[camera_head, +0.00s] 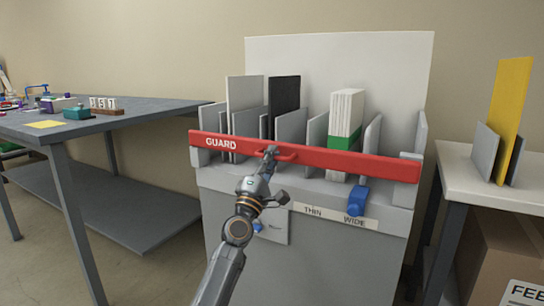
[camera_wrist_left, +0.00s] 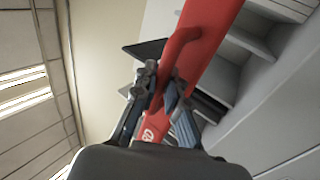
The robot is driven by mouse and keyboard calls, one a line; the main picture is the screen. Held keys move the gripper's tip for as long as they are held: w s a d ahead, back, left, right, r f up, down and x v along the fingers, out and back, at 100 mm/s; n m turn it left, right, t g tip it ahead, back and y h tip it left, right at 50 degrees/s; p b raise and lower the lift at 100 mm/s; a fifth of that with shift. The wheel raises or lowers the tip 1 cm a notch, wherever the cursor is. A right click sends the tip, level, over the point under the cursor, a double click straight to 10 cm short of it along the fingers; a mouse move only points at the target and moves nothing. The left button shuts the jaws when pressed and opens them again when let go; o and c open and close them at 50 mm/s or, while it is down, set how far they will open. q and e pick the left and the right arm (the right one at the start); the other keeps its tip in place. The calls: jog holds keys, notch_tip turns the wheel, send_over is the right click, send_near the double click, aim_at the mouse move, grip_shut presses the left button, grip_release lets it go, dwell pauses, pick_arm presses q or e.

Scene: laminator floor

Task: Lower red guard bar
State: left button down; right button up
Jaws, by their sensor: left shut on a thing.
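The red guard bar (camera_head: 345,160), marked GUARD at its left end, runs across the front of the grey slotted machine (camera_head: 300,205). It slopes slightly down to the right in the head view and crosses in front of the upright panels. Its red handle (camera_head: 287,157) sticks out near the middle. My left gripper (camera_head: 270,153) is shut on the left part of this handle. In the left wrist view, the fingers (camera_wrist_left: 163,82) close around the handle (camera_wrist_left: 178,46), with the bar (camera_wrist_left: 212,25) behind. My right gripper is not in view.
Upright panels and a white stack with a green band (camera_head: 345,120) stand in the slots. Below are blue knobs (camera_head: 357,200) and a THIN/WIDE label (camera_head: 335,216). A dark table (camera_head: 150,106) stands left; a light table (camera_head: 462,165) with a yellow board (camera_head: 510,105) stands right.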

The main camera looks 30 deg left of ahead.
pick_arm(q)
jog(key=shift+w+d+f+h, duration=0.1)
jog(key=shift+d+f+h, duration=0.15)
jog(key=shift+f, duration=0.3)
jog(key=c, duration=1.8)
grip_release()
jog(key=o, duration=0.4)
jog(key=shift+a, duration=0.1)
jog(key=shift+r, duration=0.1)
jog(key=shift+a+r, duration=0.1)
jog(key=shift+v, duration=6.15)
